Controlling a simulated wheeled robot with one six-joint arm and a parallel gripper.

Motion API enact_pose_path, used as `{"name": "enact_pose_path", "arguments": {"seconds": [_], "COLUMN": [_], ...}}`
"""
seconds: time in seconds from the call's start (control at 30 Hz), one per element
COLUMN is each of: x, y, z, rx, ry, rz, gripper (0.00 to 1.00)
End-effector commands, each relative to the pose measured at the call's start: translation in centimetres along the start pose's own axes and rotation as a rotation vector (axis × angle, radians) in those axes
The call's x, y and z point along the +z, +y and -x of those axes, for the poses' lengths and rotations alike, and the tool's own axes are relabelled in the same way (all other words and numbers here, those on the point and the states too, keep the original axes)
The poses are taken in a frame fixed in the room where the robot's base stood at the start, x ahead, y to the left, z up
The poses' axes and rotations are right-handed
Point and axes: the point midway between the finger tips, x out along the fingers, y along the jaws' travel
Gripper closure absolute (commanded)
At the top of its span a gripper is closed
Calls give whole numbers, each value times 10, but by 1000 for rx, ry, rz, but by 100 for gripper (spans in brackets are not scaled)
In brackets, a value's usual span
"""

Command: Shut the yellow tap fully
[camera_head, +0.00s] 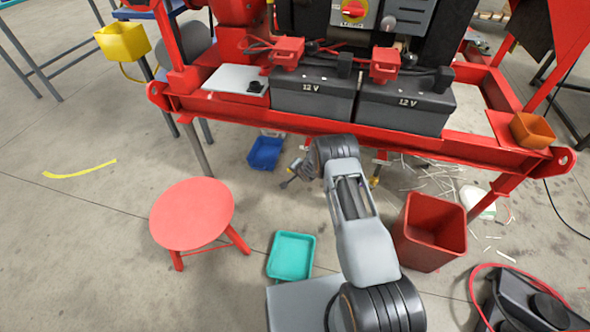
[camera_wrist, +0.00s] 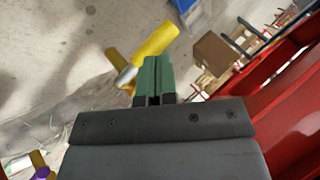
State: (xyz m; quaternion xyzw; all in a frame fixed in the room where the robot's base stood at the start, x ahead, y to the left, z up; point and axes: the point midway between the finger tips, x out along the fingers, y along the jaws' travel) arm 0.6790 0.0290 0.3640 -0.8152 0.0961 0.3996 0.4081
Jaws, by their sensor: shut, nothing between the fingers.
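In the wrist view the yellow tap (camera_wrist: 155,40) has a thick yellow lever slanting up to the right and a shorter yellow arm to the left. A grey metal piece (camera_wrist: 126,76) sits below where they meet. My gripper (camera_wrist: 157,62) has green fingers, shut with nothing between them. The fingertips are just below the lever and overlap its lower edge in the picture; I cannot tell whether they touch. In the head view my arm covers much of this area. A small yellow part (camera_head: 375,181) shows under the red skid there; I cannot tell whether it is the tap.
The red skid frame (camera_head: 330,125) carries two black batteries (camera_head: 315,92). A red bin (camera_head: 430,235), a teal tray (camera_head: 291,256) and a red stool (camera_head: 192,214) stand on the floor. In the wrist view a red beam (camera_wrist: 290,110) runs close on the right.

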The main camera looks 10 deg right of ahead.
Motion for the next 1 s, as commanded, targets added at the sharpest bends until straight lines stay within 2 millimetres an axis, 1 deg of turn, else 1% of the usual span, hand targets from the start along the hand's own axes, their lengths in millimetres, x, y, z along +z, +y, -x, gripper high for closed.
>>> {"name": "enact_pose_path", "arguments": {"seconds": [0.17,0.27,0.37,0.5,0.8,1.0], "x": [0,0,-1,-2,20,28], "y": [0,-3,-9,-22,-58,-74], "z": [0,5,15,39,78,96], "rx": [0,0,1,1,-1,-1], "ry": [0,0,0,3,0,0], "rz": [0,-1,-1,-4,1,1], "gripper": [100,100,100,100,100,100]}}
